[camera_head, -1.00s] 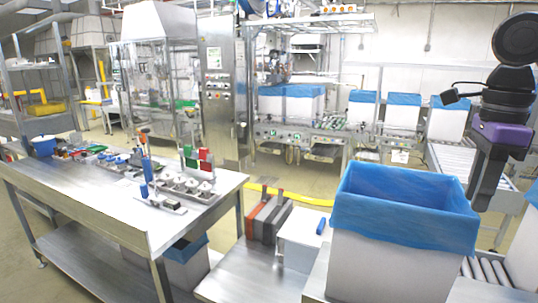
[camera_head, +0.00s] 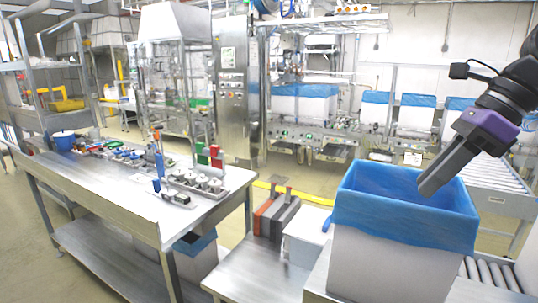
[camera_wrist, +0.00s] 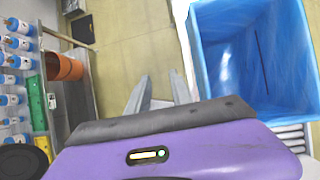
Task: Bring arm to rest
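My arm reaches in from the right edge of the head view. My gripper (camera_head: 430,188) tilts down and to the left, its tip in front of the opening of a white box (camera_head: 385,265) with a blue liner (camera_head: 385,225). In the wrist view my gripper (camera_wrist: 160,76) shows two grey fingers with a gap between them and nothing held. There the blue liner (camera_wrist: 275,50) lies to the right of the fingers. The liner is folded over the box rim and the box looks empty. I cannot tell the exact height of the fingertips above the rim.
A steel workbench (camera_head: 110,200) with bottles and small parts stands at the left. Orange and grey cases (camera_head: 277,215) and a white container (camera_head: 305,240) stand left of the lined box. A roller conveyor (camera_head: 495,183) runs behind it at the right. More lined boxes stand at the back.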

